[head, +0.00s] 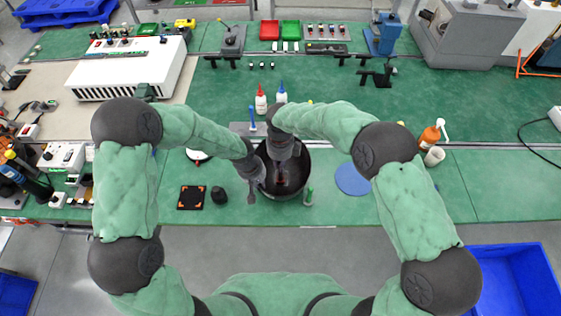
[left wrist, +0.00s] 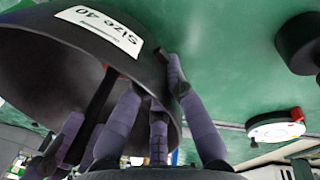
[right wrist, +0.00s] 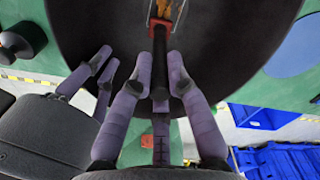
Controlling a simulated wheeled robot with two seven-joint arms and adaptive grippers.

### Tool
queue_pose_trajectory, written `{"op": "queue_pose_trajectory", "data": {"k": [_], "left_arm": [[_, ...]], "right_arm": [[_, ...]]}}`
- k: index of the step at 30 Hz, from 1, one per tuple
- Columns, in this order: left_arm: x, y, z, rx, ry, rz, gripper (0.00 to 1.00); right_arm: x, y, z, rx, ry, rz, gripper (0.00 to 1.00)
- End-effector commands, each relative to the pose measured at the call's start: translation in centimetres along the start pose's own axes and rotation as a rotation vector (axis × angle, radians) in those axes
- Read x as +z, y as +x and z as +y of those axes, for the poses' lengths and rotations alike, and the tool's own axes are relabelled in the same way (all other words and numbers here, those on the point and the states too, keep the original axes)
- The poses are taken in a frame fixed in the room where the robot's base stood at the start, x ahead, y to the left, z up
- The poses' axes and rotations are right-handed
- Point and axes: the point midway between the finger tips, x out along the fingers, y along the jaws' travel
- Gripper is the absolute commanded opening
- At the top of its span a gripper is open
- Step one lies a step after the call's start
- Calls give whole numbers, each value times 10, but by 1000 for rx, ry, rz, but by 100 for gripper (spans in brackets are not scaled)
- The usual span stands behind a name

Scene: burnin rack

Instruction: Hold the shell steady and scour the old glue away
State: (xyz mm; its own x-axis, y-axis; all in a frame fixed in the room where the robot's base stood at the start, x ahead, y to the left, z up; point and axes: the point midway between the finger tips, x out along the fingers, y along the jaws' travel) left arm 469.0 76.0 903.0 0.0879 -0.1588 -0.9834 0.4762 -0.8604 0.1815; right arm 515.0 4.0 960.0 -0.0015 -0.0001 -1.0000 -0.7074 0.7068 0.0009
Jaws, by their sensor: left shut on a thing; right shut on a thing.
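The shell is a dark, bowl-like shape (head: 301,190), open side up, near the front edge of the green bench. In the left wrist view its side (left wrist: 45,70) carries a white "Size 40" label. My left gripper (head: 258,184) is shut on the shell's left rim. My right gripper (head: 283,170) points down inside the shell, shut on a tool with a dark handle (right wrist: 160,75). The tool's red collar and orange-brown end (right wrist: 158,20) are over the shell's inner face. Whether the tool touches that face, and any glue, I cannot make out.
A dark lump (head: 219,196) and a black square pad (head: 191,198) lie left.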

Motion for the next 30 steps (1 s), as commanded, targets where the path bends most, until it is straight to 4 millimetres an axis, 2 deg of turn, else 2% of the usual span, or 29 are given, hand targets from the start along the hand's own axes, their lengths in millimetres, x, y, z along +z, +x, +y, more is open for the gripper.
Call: {"op": "queue_pose_trajectory", "data": {"k": [18, 30], "left_arm": [[0, 0, 0, 0, 0, 0, 0], [0, 0, 0, 0, 0, 0, 0]], "right_arm": [[1, -56, -1, -1, 0, -3, 0], [0, -62, 0, -1, 0, -1, 0]]}}
